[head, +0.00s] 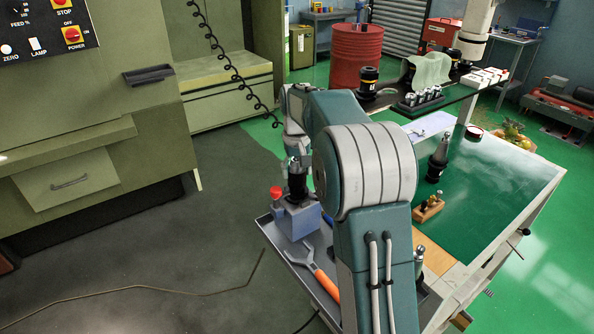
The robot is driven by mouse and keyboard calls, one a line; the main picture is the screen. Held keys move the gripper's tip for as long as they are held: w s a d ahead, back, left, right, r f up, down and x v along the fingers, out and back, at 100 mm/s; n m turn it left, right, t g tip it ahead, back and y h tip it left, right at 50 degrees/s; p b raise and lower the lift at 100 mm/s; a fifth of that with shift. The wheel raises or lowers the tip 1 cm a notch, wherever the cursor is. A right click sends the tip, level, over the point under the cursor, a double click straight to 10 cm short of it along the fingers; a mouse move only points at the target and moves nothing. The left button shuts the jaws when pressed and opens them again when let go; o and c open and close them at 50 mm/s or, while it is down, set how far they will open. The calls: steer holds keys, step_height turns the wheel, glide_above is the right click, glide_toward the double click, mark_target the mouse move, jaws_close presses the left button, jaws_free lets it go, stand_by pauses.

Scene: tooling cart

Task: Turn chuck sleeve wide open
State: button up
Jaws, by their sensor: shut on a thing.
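A dark chuck (297,188) stands upright in a blue-grey holding block (298,220) on the cart's near-left tray. My gripper (298,163) points down over it and is shut on the upper part of the chuck, its sleeve. My own arm hides part of the gripper and the right side of the chuck. How far the sleeve is turned cannot be told at this size.
A red knob (275,191) sticks up left of the block. An orange-handled wrench (325,280) lies in the grey tray (268,236). Tool holders, one at the cart's green top (490,190), stand to the right. The floor left of the cart is open.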

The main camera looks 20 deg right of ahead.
steer(key=n, duration=0.4)
steer(key=shift+w+n, duration=0.1)
steer(key=shift+n, duration=0.3)
steer(key=n, duration=0.9)
steer(key=shift+f, duration=0.1)
steer(key=n, duration=0.4)
steer(key=shift+n, duration=0.3)
steer(key=o, duration=1.1)
steer(key=shift+a, duration=0.1)
step_height(320, 180, up, 12)
